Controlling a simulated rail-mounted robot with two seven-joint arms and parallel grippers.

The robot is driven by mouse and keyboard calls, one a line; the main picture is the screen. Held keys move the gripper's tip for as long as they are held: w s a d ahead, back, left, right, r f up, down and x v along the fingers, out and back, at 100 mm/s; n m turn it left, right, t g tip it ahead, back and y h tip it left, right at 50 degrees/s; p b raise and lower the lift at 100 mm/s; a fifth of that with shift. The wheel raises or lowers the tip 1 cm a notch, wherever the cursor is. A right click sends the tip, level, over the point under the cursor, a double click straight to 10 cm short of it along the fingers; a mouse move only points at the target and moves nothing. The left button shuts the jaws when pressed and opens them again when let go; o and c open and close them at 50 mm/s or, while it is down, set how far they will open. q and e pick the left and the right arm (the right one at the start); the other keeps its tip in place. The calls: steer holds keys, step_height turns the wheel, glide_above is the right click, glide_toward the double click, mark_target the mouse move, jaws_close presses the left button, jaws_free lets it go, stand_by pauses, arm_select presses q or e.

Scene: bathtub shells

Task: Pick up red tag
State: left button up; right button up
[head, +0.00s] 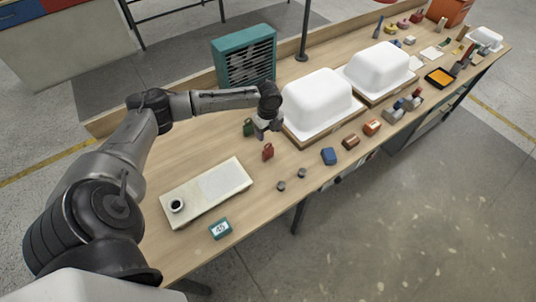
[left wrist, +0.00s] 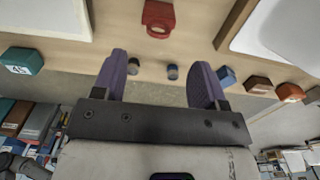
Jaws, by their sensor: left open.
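The red tag (head: 267,152) stands on the wooden bench, with a handle-like loop at its top. In the left wrist view the red tag (left wrist: 158,20) is at the top middle, ahead of the gap between the fingers and apart from them. My left gripper (head: 264,132) is open above and just behind the red tag in the head view. In the left wrist view its two purple fingers (left wrist: 160,78) are spread wide with nothing between them. My right gripper is not in view.
A green tag (head: 249,127) stands close to the left gripper. A white tub shell (head: 320,103) on a wooden base is to the right. Two small dark knobs (head: 291,179), a blue block (head: 329,156) and a pale board (head: 213,188) lie nearer the front edge.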

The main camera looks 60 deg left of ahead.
mark_target(268, 151)
arm_select(q)
steer(key=shift+s+d+f+b, duration=0.1)
steer(key=shift+f+b, duration=0.2)
steer(key=shift+f, duration=3.7)
steer(key=shift+c, duration=0.4)
steer(key=c, duration=1.1)
steer(key=shift+r, duration=0.15)
